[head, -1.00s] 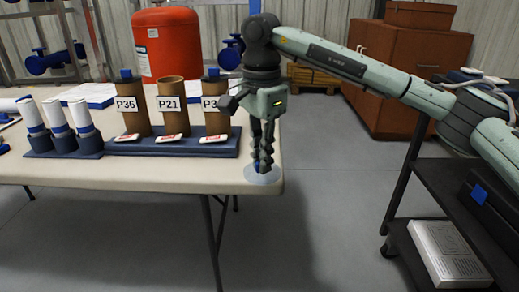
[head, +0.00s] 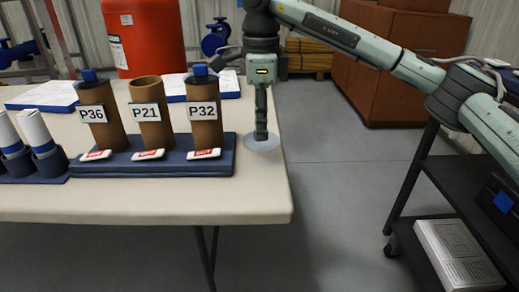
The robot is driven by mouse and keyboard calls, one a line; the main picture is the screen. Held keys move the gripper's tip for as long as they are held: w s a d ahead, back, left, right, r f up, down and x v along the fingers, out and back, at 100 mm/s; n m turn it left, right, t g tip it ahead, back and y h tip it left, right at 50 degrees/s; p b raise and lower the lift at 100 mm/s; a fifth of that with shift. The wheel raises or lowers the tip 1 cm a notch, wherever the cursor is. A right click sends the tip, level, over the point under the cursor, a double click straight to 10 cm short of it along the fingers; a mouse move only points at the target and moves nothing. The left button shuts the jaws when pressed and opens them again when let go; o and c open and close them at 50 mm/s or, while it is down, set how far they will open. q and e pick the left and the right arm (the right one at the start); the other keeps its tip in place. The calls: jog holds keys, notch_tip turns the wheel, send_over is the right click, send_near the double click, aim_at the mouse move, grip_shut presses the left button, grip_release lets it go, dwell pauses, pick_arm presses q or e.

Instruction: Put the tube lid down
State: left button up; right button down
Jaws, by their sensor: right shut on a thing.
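My right gripper (head: 261,136) points straight down at the table's right end, its fingertips at a pale round disc (head: 250,142) on the tabletop. It is shut on the tube lid, which its fingers hide now; a bit of blue showed between them earlier. Three brown tubes stand in a blue rack (head: 110,168) to the left. The middle tube, P21 (head: 148,91), has an open top. Tube P36 (head: 97,98) and tube P32 (head: 203,93) have blue lids on top. My left gripper is not in view.
The cream table (head: 150,205) has bare room along its front. White rolls in blue holders (head: 48,162) stand at the left. Papers (head: 48,95) lie behind the tubes, with a red drum (head: 145,35) beyond. A dark cart (head: 460,185) stands at the right.

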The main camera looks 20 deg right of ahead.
aim_at(260, 164)
notch_tip(260, 164, down, 6)
jog(key=shift+r, duration=0.25)
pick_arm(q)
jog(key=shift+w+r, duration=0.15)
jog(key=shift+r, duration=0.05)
pick_arm(e)
jog(key=shift+f, duration=0.1)
jog(key=shift+f, duration=0.15)
jog(key=c, duration=1.6)
grip_release()
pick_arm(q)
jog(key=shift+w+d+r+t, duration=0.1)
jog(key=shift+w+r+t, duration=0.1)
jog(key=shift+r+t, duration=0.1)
pick_arm(e)
jog(key=shift+r, duration=0.35)
notch_tip(260, 164, up, 12)
jog(key=shift+f, duration=0.15)
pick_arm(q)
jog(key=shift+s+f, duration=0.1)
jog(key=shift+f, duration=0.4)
